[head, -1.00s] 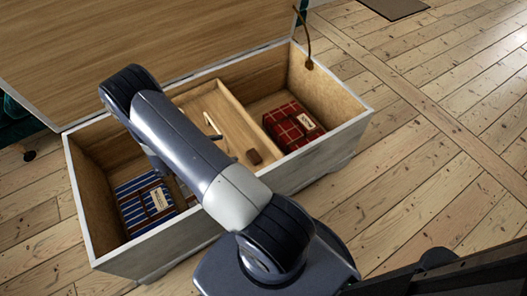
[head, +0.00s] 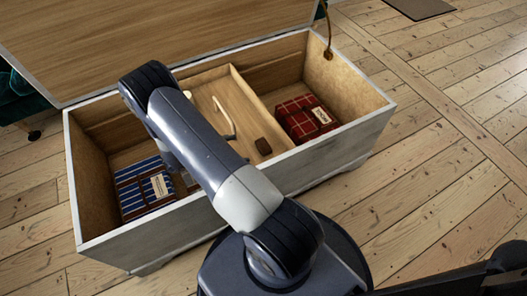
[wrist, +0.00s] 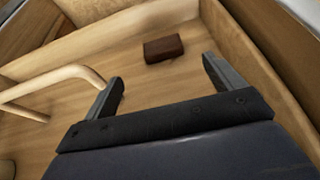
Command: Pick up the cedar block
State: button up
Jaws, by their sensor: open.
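The cedar block (head: 263,146), a small dark reddish-brown block, lies in a light wooden tray (head: 248,95) inside the open chest (head: 335,147). In the wrist view the block (wrist: 163,49) lies on the tray floor, beyond my fingertips and roughly between their lines. My gripper (wrist: 163,70) is open and empty, with one finger to each side. The block is apart from both fingers. In the head view my arm hides the gripper and part of the tray.
The tray wall (wrist: 245,65) rises to the right. Folded blue striped cloth (head: 140,192) and red checked cloth (head: 303,117) flank the tray. The raised lid (head: 130,40) stands behind.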

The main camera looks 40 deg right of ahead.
aim_at(263, 145)
jog(key=b+x, duration=0.1)
jog(key=x, duration=0.4)
jog(key=shift+s+f, duration=0.1)
jog(key=shift+f, duration=0.1)
jog(key=b+x, duration=0.1)
jog(key=x, duration=0.4)
jog(key=shift+s+d+b, duration=0.15)
jog(key=shift+d+b, duration=0.2)
jog(key=shift+d, duration=0.05)
jog(key=shift+c, duration=0.6)
jog(key=c, duration=0.9)
